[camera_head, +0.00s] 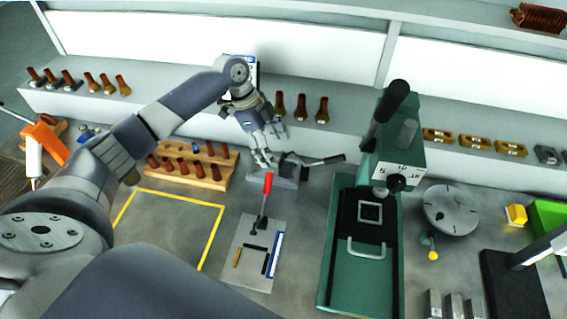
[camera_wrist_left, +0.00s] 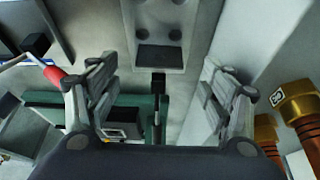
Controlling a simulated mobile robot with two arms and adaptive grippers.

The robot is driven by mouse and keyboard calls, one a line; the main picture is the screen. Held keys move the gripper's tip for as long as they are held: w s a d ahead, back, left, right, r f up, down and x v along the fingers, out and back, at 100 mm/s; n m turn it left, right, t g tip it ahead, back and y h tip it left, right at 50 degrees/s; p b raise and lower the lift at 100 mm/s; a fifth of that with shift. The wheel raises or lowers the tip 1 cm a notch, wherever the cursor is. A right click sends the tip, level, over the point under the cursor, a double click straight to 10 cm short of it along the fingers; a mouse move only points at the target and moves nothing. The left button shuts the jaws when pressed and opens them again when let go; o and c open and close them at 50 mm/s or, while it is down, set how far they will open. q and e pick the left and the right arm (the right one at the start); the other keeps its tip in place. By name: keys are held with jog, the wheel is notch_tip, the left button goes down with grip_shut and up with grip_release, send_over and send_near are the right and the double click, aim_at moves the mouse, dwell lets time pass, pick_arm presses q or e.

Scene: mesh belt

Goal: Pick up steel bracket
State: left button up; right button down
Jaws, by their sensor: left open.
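My left gripper (camera_head: 265,155) is over the back of the bench, fingers apart, pointing down toward a grey metal piece (camera_head: 288,176) with a black lever. In the left wrist view the open fingers (camera_wrist_left: 158,92) frame a grey plate with holes (camera_wrist_left: 160,22) and a dark pad, with nothing held between them. I cannot tell whether this piece is the steel bracket. Several plain grey metal pieces (camera_head: 455,306) stand at the front right; I cannot tell whether they are brackets. My right gripper is not in view.
A red-handled tool (camera_head: 267,185) stands on a grey plate (camera_head: 237,278) just in front of my gripper. A green press (camera_head: 335,285) is to the right. A wooden rack (camera_head: 216,183) is left, behind a yellow-outlined clear area (camera_head: 165,225). A shelf runs behind.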

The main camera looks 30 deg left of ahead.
aim_at(286, 165)
pick_arm(q)
jog(key=p+x, duration=0.1)
jog(key=x, duration=0.2)
jog(key=shift+d+f+p, duration=0.15)
jog(key=shift+f+p, duration=0.1)
jog(key=shift+p, duration=0.05)
jog(key=shift+d+f, duration=0.1)
jog(key=shift+f, duration=0.3)
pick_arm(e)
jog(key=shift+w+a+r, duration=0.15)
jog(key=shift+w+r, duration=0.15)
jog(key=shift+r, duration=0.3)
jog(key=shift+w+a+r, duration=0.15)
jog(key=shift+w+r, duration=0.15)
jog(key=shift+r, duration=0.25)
pick_arm(q)
jog(key=shift+c, duration=0.5)
jog(key=c, duration=1.1)
jog(key=shift+c, duration=0.2)
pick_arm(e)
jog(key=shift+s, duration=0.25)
pick_arm(q)
jog(key=shift+r, duration=0.2)
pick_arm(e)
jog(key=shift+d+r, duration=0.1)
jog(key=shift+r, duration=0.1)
